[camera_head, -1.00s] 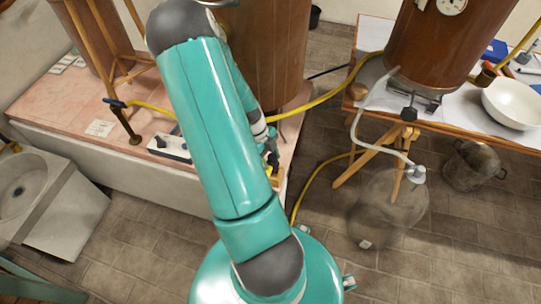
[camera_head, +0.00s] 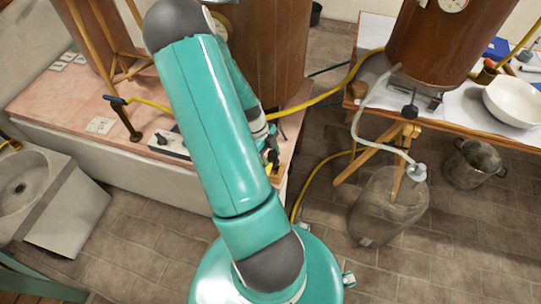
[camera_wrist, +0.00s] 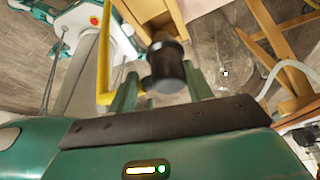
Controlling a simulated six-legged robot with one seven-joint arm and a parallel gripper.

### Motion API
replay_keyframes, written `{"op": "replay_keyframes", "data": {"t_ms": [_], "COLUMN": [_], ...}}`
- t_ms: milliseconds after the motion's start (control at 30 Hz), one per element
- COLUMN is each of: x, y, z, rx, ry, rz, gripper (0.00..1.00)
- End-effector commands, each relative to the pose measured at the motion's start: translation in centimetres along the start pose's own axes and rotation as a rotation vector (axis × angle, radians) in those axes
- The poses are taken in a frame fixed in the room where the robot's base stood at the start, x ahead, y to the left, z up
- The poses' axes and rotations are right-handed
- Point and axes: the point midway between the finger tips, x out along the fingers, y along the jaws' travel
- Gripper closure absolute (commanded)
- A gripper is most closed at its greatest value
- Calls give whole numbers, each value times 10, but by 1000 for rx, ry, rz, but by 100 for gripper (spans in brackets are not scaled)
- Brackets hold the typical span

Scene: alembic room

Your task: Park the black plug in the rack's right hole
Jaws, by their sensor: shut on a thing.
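The black plug (camera_wrist: 167,62), a dark cylinder with a paler lower part, sits between the two green fingers of my gripper (camera_wrist: 163,82) in the wrist view. My gripper is shut on it. In the body camera view my gripper (camera_head: 271,158) is small and mostly behind my teal arm, at the right edge of the pink-topped bench. A pale wooden piece (camera_wrist: 152,14) shows just beyond the plug in the wrist view. I cannot tell whether it is the rack, and I make out no holes. The plug's far end is hidden.
A yellow hose (camera_head: 318,104) runs between the bench (camera_head: 60,107) and the right table. A large glass jar (camera_head: 385,205) stands on the floor, right of my arm, with a metal pot (camera_head: 472,165) beyond. A control box (camera_head: 170,142) lies left of my gripper.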

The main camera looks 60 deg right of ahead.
Motion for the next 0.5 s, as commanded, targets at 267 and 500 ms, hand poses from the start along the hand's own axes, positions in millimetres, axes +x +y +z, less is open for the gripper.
{"op": "replay_keyframes", "data": {"t_ms": [267, 500], "x": [2, 5], "y": [0, 0], "z": [1, 2], "rx": [0, 0], "ry": [1, 1], "rz": [0, 0], "gripper": [73, 73]}}
